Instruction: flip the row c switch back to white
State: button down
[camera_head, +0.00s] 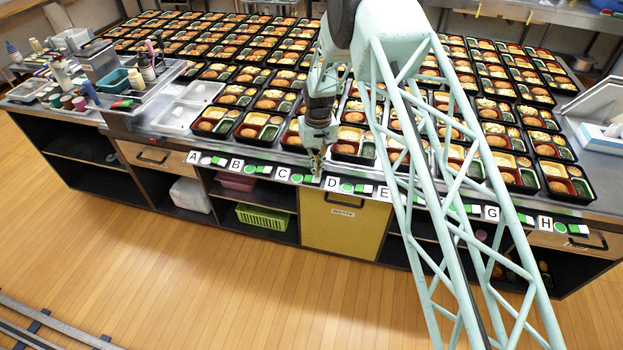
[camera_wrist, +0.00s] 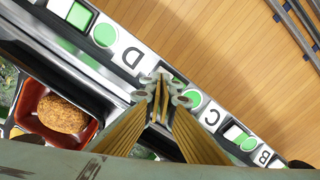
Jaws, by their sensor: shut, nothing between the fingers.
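The row C label (camera_head: 282,173) is a white plate on the front edge of the counter, with a green round lamp beside it. In the wrist view the C label (camera_wrist: 212,117) and its green lamp (camera_wrist: 193,98) lie just right of my fingers. The row C switch (camera_wrist: 175,76) sits between that lamp and the D label (camera_wrist: 131,58). My fingertips cover most of it, so its colour and any contact cannot be told. My gripper (camera_head: 316,171) points down at this switch; in the wrist view (camera_wrist: 161,90) its fingers are together and hold nothing.
Green-and-white switches with lamps line the counter edge for the other rows, such as D (camera_wrist: 72,17) and B (camera_wrist: 236,133). Rows of filled bento trays (camera_head: 355,142) stand close behind. A yellow waste drawer (camera_head: 345,222) is below. The floor in front is clear.

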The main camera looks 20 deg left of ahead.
jog(key=shift+f+b, duration=0.7)
jog(key=shift+f, duration=0.55)
dwell(1.5)
jog(key=shift+r, duration=0.1)
jog(key=shift+r+p, duration=0.65)
jog(key=shift+r, duration=2.8)
